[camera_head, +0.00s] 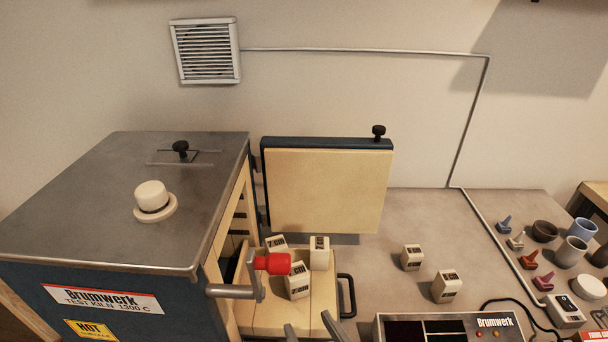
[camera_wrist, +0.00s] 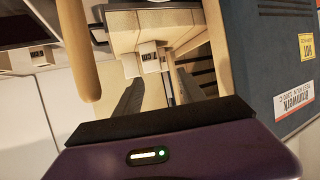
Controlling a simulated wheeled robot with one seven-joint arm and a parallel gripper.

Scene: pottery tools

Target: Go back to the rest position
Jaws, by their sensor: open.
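My gripper (camera_head: 311,330) shows only as its dark fingertips at the bottom edge of the head view, just in front of the cream pulled-out shelf (camera_head: 262,321) of the kiln. In the wrist view my gripper (camera_wrist: 160,88) has its two fingers spread, with nothing held between them. Beyond the fingertips, small white labelled blocks show on the shelf, one of them a white block (camera_wrist: 149,62). In the head view the shelf carries several such blocks, including a white block (camera_head: 297,281). The rest of my arm is out of the head view.
The blue kiln (camera_head: 190,300) stands left, with a red-gripped metal handle (camera_head: 272,264) reaching over the shelf. An upright door panel (camera_head: 325,190) stands behind. A black shelf handle (camera_head: 346,296) and controller box (camera_head: 450,328) lie right. Blocks and cups occupy the bench (camera_head: 400,215).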

